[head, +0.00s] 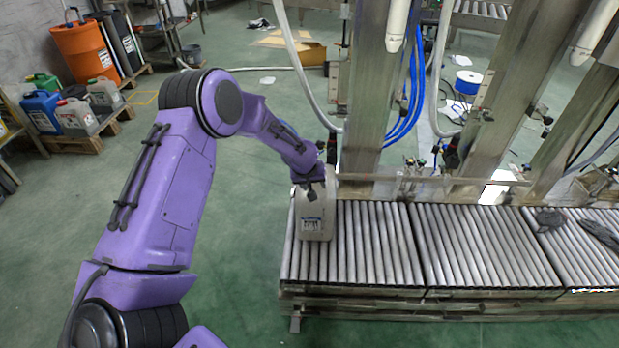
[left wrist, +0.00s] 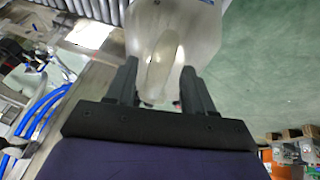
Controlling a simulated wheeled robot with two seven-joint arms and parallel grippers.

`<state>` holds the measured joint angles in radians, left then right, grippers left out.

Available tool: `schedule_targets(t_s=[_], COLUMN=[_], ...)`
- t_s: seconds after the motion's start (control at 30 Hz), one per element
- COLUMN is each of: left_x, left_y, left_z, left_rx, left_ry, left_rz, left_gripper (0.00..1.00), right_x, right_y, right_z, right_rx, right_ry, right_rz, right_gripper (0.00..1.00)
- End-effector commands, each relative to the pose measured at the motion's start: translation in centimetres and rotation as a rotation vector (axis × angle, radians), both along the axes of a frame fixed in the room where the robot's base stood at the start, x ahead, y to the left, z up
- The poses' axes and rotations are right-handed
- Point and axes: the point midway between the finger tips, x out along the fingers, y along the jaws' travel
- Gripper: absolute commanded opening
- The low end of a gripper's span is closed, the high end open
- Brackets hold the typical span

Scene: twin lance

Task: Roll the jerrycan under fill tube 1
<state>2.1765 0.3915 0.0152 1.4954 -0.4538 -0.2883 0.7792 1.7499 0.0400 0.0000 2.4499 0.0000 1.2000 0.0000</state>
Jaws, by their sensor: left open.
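The whitish jerrycan (head: 316,219) stands upright at the left end of the roller conveyor (head: 380,245), with a label on its front. My left gripper (head: 311,186) is at the top of the jerrycan. In the left wrist view its two fingers (left wrist: 160,90) are apart, one on each side of the jerrycan's handle (left wrist: 162,65), and I cannot tell whether they touch it. White fill tubes hang above the conveyor, one at the upper middle (head: 397,25) and one at the upper right (head: 597,30). Which is number 1 is not readable.
Steel posts (head: 375,100) and a rail (head: 440,179) run along the conveyor's back. Other cans (head: 75,115) stand on a pallet at left.

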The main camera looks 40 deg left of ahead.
Motion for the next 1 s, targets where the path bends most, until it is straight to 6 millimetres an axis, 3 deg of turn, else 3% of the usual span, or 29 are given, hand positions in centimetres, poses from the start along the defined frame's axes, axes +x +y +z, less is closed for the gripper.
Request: schedule_targets(t_s=[0.13,0.43,0.47,0.6,0.77,1.0], left_x=[0.7,0.9,0.9,0.9,1.0,2.0], left_y=[0.0,0.0,0.0,0.0,-0.1,-1.7], left_z=[-1.6,-1.9,-1.9,-1.9,-1.8,-1.9], left_rx=[0.000,-0.001,-0.001,0.000,0.000,0.001], left_ry=[0.000,-0.001,-0.001,-0.001,-0.003,-0.002], left_rz=[0.000,0.000,0.000,-0.001,-0.001,-0.004], left_gripper=[0.53,0.53,0.46,0.01,0.00,0.00], right_x=[0.0,0.0,0.0,0.0,0.0,0.0], right_y=[0.0,0.0,0.0,0.0,0.0,0.0], right_z=[-0.3,-0.3,-0.2,-0.3,-0.2,-0.3], right_rx=[0.000,0.000,0.000,0.000,0.000,0.000], right_ry=[0.000,0.000,0.000,0.000,0.000,0.000], right_rz=[0.000,0.000,0.000,0.000,0.000,0.000], right_gripper=[0.43,0.43,0.43,0.43,0.43,0.43])
